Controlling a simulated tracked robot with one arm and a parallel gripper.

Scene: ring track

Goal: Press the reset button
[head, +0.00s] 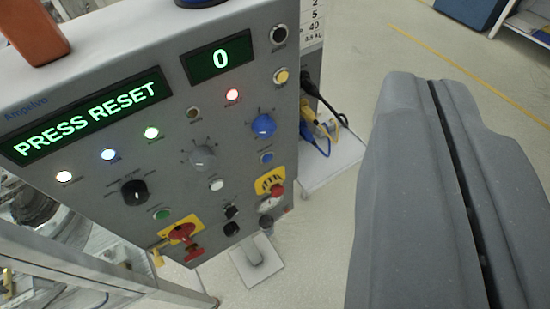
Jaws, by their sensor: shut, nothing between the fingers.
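A grey control panel (110,125) stands on the left, tilted in view. Its green display (87,115) reads "PRESS RESET", and a smaller display (220,58) reads "0". A small blue button (267,157) sits below a blue knob (263,125) on the panel's right side. A green button (161,213), a white button (217,184) and a yellow button (281,76) also show. The small labels are too blurred to tell which button is reset. My gripper (433,88) is shut and empty, large at the right, apart from the panel.
An orange-brown object (34,32) stands on top. Cables (318,128) hang at its right side. A metal frame (100,275) is lower left. Pale floor is free behind.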

